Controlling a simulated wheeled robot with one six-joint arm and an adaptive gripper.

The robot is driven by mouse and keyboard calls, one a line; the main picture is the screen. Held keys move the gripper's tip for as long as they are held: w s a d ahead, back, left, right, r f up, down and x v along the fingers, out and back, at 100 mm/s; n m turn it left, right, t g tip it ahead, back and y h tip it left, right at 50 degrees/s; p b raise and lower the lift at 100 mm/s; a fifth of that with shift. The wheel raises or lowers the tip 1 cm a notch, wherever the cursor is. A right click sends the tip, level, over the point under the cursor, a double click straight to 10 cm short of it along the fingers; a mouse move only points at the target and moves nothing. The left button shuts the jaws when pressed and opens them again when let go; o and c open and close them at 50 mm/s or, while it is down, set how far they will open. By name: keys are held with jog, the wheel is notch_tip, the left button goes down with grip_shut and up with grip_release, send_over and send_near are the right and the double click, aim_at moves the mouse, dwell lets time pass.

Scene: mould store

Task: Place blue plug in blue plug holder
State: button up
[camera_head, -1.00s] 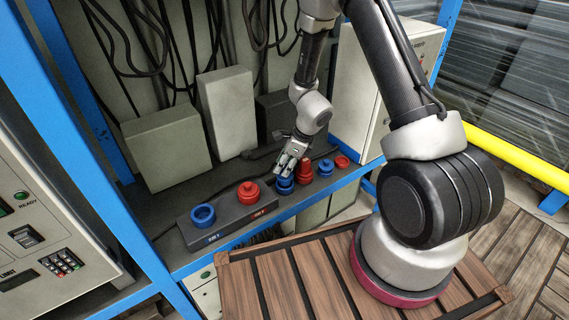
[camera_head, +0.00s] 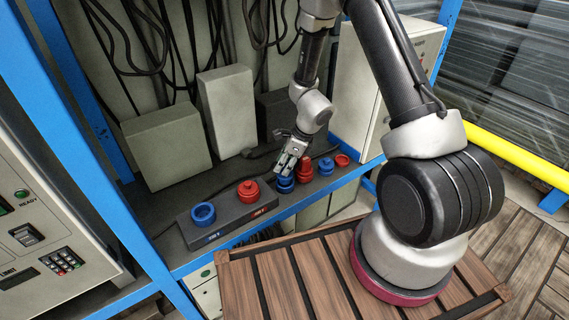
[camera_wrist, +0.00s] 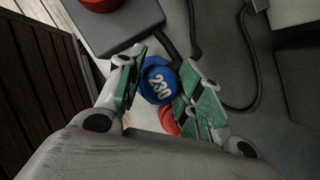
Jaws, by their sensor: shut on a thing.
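A blue plug (camera_head: 285,186) is at the shelf's front edge, below my gripper (camera_head: 287,172). In the wrist view the blue plug (camera_wrist: 158,84) shows a white "230" on its top and sits between the fingertips of my gripper (camera_wrist: 160,78), which is shut on it. I cannot tell whether it still touches the shelf. The blue plug holder (camera_head: 203,214) is a blue ring with a dark opening, on the left end of a dark box to the left of my gripper. It is out of the wrist view.
Right of my gripper stand a stacked red piece (camera_head: 304,172), another blue piece (camera_head: 326,167) and a low red piece (camera_head: 342,160). Grey boxes (camera_head: 166,150) and cables stand behind. A blue beam (camera_head: 325,188) edges the shelf.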

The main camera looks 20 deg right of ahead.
jog(key=shift+f, duration=0.15)
jog(key=shift+f, duration=0.4)
jog(key=shift+f, duration=0.3)
dwell(0.3)
jog(key=shift+f, duration=0.35)
jog(key=shift+f, duration=0.15)
jog(key=o, duration=1.6)
